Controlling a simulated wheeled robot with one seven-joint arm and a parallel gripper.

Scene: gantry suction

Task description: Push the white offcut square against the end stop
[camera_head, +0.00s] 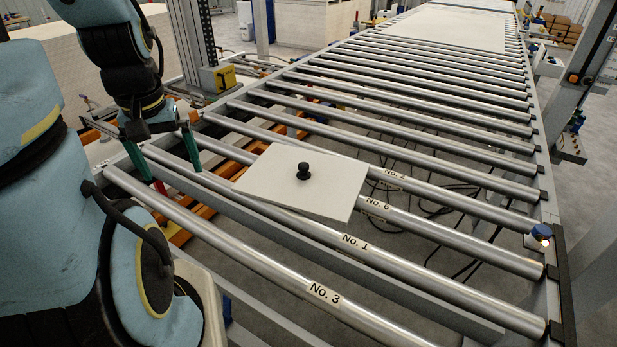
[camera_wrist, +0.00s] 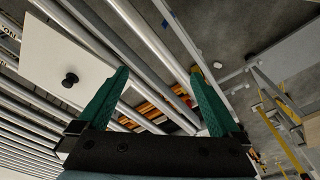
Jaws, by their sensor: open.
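The white offcut (camera_head: 325,190) is a flat pale sheet with a black knob (camera_head: 303,171) on top. It lies across the rollers labelled No. 1, No. 6 and No. 2, its edges turned askew to them. It also shows at upper left in the wrist view (camera_wrist: 52,50). My gripper (camera_head: 172,174) has green fingers, spread and empty, near the rollers' left ends, left of the offcut and apart from it. In the wrist view the fingers (camera_wrist: 158,75) stand right of the offcut. A flat grey bar (camera_head: 330,247) runs between rollers No. 3 and No. 1; I cannot tell whether it is the end stop.
The roller conveyor (camera_head: 420,118) runs back, with a larger pale sheet (camera_head: 445,27) at its far end. A blue-topped fitting (camera_head: 540,236) stands on the right rail. Open gaps between rollers show cables below. A post with a yellow block (camera_head: 217,78) stands beyond the left side.

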